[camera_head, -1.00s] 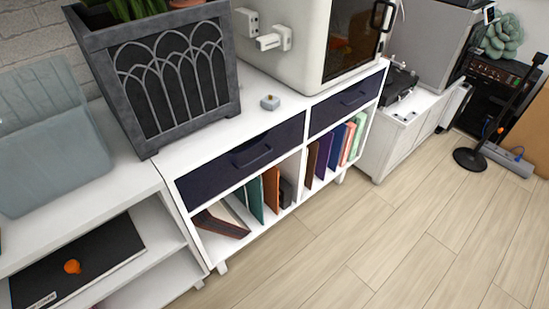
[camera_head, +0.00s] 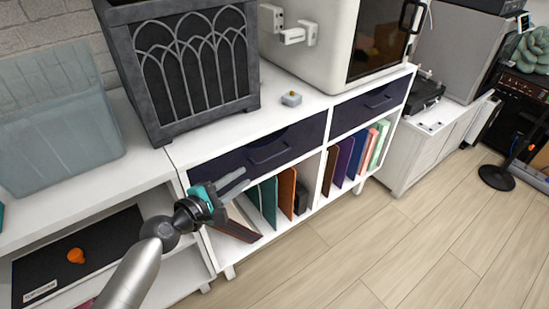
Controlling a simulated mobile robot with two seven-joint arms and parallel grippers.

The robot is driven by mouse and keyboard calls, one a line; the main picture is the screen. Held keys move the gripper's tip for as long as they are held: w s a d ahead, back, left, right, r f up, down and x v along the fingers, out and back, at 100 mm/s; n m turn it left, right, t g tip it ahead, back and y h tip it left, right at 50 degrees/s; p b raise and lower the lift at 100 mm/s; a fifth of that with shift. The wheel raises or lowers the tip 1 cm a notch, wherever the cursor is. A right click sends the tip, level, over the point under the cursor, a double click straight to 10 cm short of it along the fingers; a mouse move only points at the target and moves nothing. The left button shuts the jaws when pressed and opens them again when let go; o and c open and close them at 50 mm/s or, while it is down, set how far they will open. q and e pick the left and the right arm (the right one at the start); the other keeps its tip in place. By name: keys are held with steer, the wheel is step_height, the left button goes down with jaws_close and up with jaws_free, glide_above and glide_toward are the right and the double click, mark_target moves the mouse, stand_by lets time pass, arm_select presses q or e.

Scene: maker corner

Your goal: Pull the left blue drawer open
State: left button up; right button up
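The left blue drawer (camera_head: 296,140) is a dark navy front with a dark handle (camera_head: 269,154), set in the white cabinet above a shelf of books. It looks shut. My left gripper (camera_head: 240,182) reaches in from the lower left, in front of the drawer's lower left part. Its two fingers are apart with nothing seen between them, pointing right toward the handle and short of it. My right gripper is not in view.
A second navy drawer (camera_head: 371,106) is to the right. Several books (camera_head: 287,191) stand on the shelf below. The wooden floor (camera_head: 370,240) in front is clear.

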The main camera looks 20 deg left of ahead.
arm_select(q)
steer(key=b, duration=0.2)
glide_toward(272, 158)
steer(key=r+x, duration=0.1)
steer(key=x, duration=0.3)
steer(key=b+x, duration=0.1)
steer(key=x, duration=0.2)
steer(key=f+b+x, duration=0.1)
steer(key=x, duration=0.2)
steer(key=shift+w+d+f+b, duration=0.1)
steer(key=shift+w+d+b, duration=0.1)
steer(key=shift+w+b, duration=0.35)
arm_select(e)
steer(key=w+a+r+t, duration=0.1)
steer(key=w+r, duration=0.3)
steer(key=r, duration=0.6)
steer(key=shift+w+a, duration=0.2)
arm_select(q)
jaws_close()
